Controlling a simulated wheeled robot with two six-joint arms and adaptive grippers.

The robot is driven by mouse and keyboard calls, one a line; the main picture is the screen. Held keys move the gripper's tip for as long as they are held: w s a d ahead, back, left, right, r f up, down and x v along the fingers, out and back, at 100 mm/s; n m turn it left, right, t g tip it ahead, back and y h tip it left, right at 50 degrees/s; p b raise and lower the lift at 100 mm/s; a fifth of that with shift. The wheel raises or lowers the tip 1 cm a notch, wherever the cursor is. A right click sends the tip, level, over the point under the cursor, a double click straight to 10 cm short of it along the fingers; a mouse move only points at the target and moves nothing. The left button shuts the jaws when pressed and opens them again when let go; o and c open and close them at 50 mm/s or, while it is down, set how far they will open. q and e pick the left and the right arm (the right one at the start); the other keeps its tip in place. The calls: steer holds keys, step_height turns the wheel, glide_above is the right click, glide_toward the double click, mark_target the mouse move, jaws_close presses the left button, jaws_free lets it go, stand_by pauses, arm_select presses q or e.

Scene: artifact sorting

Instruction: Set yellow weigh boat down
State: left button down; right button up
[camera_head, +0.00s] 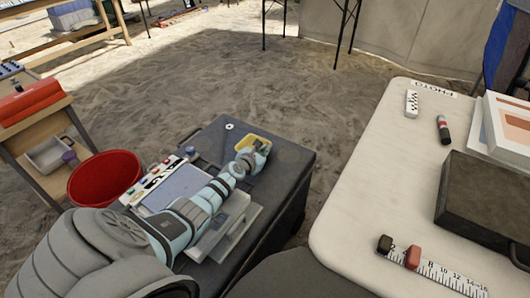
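The yellow weigh boat (246,140) is at the far right part of a dark case-like table, just beyond the end of my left arm. My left gripper (258,149) is at the boat, and my wrist covers part of both. I cannot tell whether the fingers are shut on the boat, or whether the boat touches the table top. My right gripper is not in view.
A blue-grey tray (178,187) lies on the dark table (285,158), left of my arm. A red bucket (104,180) stands to the left. A white table (370,200) on the right holds a dark box (485,195) and a scale bar (440,272).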

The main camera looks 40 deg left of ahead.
arm_select(q)
steer(key=shift+f, duration=0.1)
steer(key=c, duration=1.8)
jaws_free()
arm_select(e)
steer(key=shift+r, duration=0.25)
arm_select(q)
steer(key=p+v, duration=0.2)
steer(key=shift+s+r+p, duration=0.15)
steer(key=shift+r+p, duration=0.2)
steer(key=p+v, duration=0.3)
steer(key=v, duration=0.1)
steer(key=shift+s+r+p, duration=0.1)
steer(key=shift+s+p, duration=0.15)
steer(key=shift+p, duration=0.15)
steer(key=shift+s+d, duration=0.15)
steer(key=shift+s, duration=0.2)
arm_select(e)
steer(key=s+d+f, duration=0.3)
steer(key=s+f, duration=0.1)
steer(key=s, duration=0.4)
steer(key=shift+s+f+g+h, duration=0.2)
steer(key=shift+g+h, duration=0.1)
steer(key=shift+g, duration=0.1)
